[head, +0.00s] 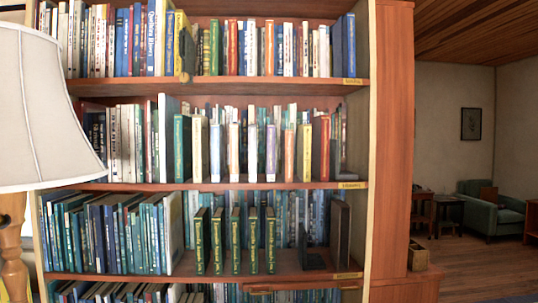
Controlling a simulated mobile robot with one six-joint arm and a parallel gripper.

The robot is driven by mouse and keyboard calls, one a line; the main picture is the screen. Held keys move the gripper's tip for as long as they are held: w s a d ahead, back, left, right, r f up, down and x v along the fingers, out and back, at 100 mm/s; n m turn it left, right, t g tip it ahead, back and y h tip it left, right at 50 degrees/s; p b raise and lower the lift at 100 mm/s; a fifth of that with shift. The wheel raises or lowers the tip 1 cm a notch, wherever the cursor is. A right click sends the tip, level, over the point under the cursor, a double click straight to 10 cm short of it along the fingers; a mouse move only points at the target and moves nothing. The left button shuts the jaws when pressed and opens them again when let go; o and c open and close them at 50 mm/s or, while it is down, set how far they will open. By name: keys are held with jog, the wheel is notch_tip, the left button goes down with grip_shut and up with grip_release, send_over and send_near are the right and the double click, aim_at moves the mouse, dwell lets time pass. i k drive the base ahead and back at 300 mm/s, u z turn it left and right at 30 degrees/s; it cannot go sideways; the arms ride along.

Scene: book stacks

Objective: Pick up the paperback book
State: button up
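No single book can be told apart for certain as the paperback. On the middle shelf, several books stand upright with gaps at the front, among them a dark green book (181,148), an orange book (289,154), a yellow book (305,152) and a dark red book (321,148). On the shelf below, several matching dark green books with yellow spine lettering (236,240) stand upright and apart. My gripper is not in view.
The wooden bookcase (393,140) fills the left and centre. A lampshade (45,110) stands in front of its left side. A dark bookend (311,258) sits on the lower shelf. Open floor (470,262) lies at right, before a green armchair (490,212).

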aim_at(304, 131)
jog(key=z, duration=0.2)
jog(key=i, duration=0.85)
jog(key=u, duration=0.2)
jog(key=k, duration=0.9)
jog(key=z, duration=0.15)
jog(key=i, duration=0.5)
